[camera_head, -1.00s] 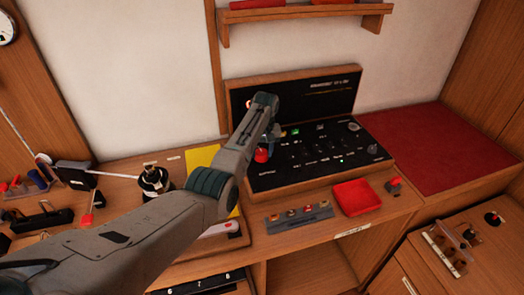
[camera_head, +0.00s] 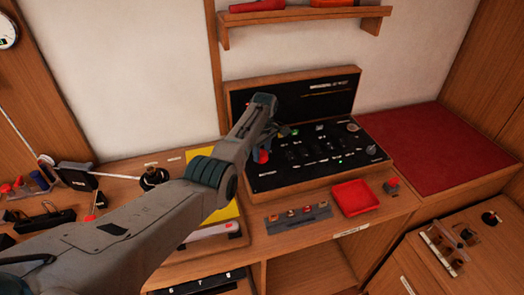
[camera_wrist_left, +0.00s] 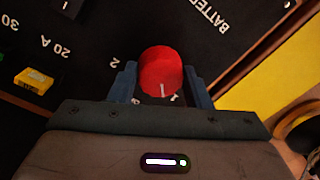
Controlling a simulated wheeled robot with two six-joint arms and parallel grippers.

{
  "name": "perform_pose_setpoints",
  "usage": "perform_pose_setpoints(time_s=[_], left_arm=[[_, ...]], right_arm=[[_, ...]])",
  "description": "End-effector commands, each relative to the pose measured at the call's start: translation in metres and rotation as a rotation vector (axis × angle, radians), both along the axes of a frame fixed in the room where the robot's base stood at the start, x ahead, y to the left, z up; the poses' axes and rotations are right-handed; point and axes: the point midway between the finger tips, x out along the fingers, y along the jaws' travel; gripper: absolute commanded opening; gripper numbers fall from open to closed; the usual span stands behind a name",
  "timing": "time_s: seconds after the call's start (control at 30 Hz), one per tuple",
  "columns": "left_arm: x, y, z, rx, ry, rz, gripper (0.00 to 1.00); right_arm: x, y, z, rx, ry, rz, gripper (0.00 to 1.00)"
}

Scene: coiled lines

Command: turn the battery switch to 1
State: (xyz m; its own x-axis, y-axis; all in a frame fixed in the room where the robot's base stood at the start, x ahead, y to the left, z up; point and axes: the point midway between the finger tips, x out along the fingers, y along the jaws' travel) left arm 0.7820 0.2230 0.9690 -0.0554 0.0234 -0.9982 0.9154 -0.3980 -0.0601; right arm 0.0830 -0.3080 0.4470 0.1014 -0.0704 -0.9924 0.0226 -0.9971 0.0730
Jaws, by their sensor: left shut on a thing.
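The battery switch is a round red knob (camera_wrist_left: 161,70) on a black panel, with BATTERY lettering beside it in the left wrist view. My left gripper (camera_wrist_left: 158,78) is shut on it, one blue-grey finger on each side. A white mark on the knob's lower edge points down, close to the printed 1. A 2 is printed to the upper left, another character at the lower left. In the head view my left arm reaches over the panel (camera_head: 330,165), and the knob (camera_head: 263,157) shows partly behind the gripper. My right gripper is not in view.
A yellow fuse-like block (camera_wrist_left: 37,78) sits on the panel to the knob's left in the left wrist view. In the head view a red tray (camera_head: 355,198) and a grey strip with small parts (camera_head: 298,218) lie in front of the panel. A red mat (camera_head: 445,148) lies at right.

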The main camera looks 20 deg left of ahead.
Motion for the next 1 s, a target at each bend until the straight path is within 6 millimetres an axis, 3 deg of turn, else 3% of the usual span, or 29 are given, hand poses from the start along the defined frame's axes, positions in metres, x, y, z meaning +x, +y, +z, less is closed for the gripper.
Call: perform_pose_setpoints(time_s=[0.4, 1.0], left_arm=[[0.0016, 0.0016, 0.0022, 0.002, -0.004, 0.245, 0.21], [0.0018, 0.0016, 0.0022, 0.001, -0.005, 0.302, 0.21]], right_arm=[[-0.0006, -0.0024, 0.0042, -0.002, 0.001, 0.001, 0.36], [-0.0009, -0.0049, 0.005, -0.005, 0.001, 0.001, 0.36]])
